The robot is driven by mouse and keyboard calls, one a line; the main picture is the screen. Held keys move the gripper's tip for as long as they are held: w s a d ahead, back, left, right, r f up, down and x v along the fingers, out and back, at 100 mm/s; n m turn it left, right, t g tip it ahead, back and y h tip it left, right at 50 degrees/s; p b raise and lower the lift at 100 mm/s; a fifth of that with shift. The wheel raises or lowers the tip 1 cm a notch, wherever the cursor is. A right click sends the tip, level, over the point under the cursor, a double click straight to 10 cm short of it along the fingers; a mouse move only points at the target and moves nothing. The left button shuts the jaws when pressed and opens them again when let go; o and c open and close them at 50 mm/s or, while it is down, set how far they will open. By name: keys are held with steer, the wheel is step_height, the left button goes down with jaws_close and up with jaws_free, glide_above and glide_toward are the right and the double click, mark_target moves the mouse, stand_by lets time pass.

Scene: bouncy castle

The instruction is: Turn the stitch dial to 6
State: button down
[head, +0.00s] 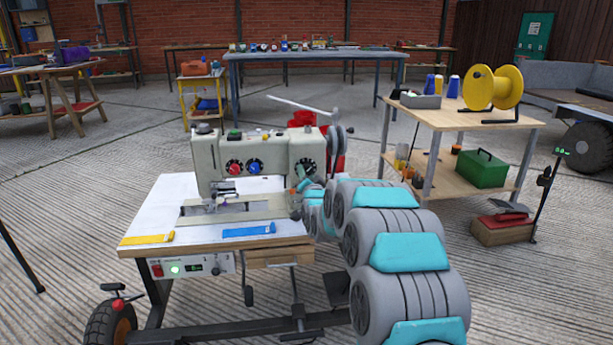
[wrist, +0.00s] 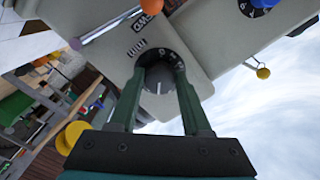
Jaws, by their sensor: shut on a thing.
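The sewing machine (head: 262,152) stands on a white-topped table. Its stitch dial (head: 308,167), at the right end of the front, is partly hidden by my gripper in the head view. In the wrist view the stitch dial (wrist: 160,80) is a grey knob with a pale pointer line on a dark ring with white figures, too small to read for certain. My gripper (wrist: 163,68) has its green fingers on either side of the knob and is shut on it. In the head view my gripper (head: 303,184) is small against the machine.
A red knob (head: 234,168) and a blue knob (head: 254,168) sit left of the dial. A yellow strip (head: 146,239) and a blue strip (head: 249,230) lie on the table's front. A wooden bench (head: 470,119) with a yellow spool (head: 493,87) stands to the right.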

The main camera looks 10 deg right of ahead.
steer(key=shift+c, duration=1.8)
jaws_free()
steer(key=shift+s, duration=0.1)
steer(key=s, duration=0.7)
steer(key=shift+s, duration=0.3)
